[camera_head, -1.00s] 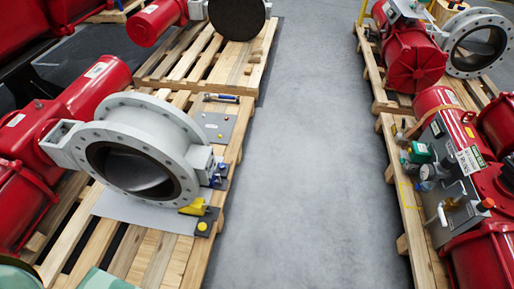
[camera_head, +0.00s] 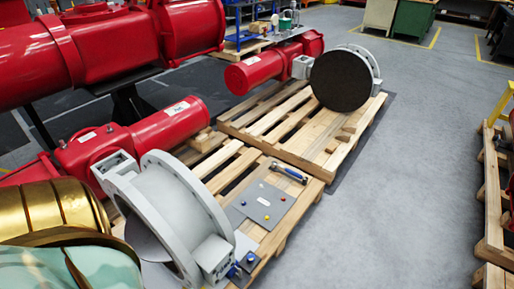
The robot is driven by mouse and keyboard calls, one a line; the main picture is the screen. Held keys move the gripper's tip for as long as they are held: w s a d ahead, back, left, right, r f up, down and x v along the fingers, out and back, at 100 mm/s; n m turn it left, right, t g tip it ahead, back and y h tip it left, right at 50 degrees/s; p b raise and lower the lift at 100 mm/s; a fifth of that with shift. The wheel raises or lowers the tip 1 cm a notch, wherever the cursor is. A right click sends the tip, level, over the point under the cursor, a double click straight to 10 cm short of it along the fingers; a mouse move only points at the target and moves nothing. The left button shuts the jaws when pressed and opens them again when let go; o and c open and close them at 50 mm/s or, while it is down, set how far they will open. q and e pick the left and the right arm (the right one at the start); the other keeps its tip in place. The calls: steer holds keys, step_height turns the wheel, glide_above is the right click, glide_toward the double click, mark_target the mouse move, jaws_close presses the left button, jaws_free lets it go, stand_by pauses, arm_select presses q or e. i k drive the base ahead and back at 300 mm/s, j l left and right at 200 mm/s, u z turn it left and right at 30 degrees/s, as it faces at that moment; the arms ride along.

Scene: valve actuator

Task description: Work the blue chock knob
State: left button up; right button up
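The blue chock (camera_head: 233,271) is at the bottom of the head view, beside the lower right side of the grey ring-shaped valve body (camera_head: 185,215). The lower part of this area is cut off by the picture's bottom edge. Neither my left nor my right gripper is in view. A gold and mint-green part of my own arm fills the lower left corner.
A second pallet (camera_head: 262,120) bears a valve with a black disc (camera_head: 342,78). Clear grey floor (camera_head: 410,190) lies to the right.

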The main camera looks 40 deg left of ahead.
mark_target(251, 258)
steer(key=i+u, duration=0.45)
steer(key=i+l+u, duration=0.2)
steer(key=u, duration=0.2)
steer(key=i+l+u, duration=0.25)
steer(key=u, duration=0.2)
steer(key=i+l+u, duration=0.25)
steer(key=l+u, duration=0.2)
steer(key=i+l+u, duration=0.15)
steer(key=l+u, duration=0.3)
steer(key=i+l+u, duration=0.1)
steer(key=l+u, duration=0.3)
steer(key=i+l+u, duration=0.15)
steer(key=i+l, duration=0.25)
steer(key=i, duration=0.1)
